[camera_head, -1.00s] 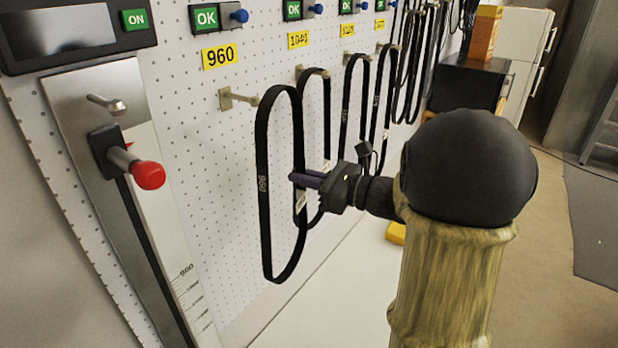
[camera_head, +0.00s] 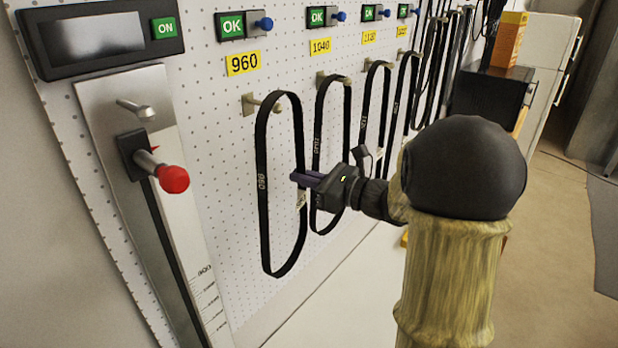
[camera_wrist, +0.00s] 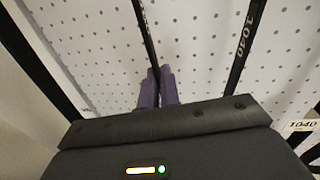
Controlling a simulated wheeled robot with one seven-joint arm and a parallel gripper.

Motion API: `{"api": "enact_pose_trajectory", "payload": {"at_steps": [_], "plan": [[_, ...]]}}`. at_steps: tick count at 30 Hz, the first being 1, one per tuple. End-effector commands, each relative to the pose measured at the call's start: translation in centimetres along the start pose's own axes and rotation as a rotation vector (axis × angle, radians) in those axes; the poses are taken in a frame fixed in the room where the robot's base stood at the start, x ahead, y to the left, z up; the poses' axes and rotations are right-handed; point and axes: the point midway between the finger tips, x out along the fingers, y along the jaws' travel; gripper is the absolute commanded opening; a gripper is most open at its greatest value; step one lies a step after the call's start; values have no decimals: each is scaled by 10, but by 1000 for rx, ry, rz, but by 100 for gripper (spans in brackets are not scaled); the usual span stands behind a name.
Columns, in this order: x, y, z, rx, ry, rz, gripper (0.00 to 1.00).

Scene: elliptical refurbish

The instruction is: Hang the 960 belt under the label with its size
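The black 960 belt (camera_head: 263,185) hangs as a long upright loop, its printed size on the left strand. My gripper (camera_head: 298,178) is shut on its right strand, about halfway down; the wrist view shows the strand running to my nearly closed fingertips (camera_wrist: 160,72). The yellow 960 label (camera_head: 243,63) is on the pegboard above a metal hook (camera_head: 249,104). The belt's top overlaps this hook's peg in the head view. I cannot tell whether the belt rests on the peg.
Other belts hang on hooks to the right, the nearest under the 1040 label (camera_head: 320,46), close behind my gripper. A measuring fixture with a red knob (camera_head: 173,179) stands at left. A black box (camera_head: 492,95) and an orange carton (camera_head: 509,39) are farther right.

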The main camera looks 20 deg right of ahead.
Motion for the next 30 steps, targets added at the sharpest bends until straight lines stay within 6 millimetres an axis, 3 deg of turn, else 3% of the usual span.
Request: {"api": "enact_pose_trajectory", "payload": {"at_steps": [17,30], "plan": [[28,-4,-1,1,-1,0,0],[39,-6,-18,0,0,0,0]]}}
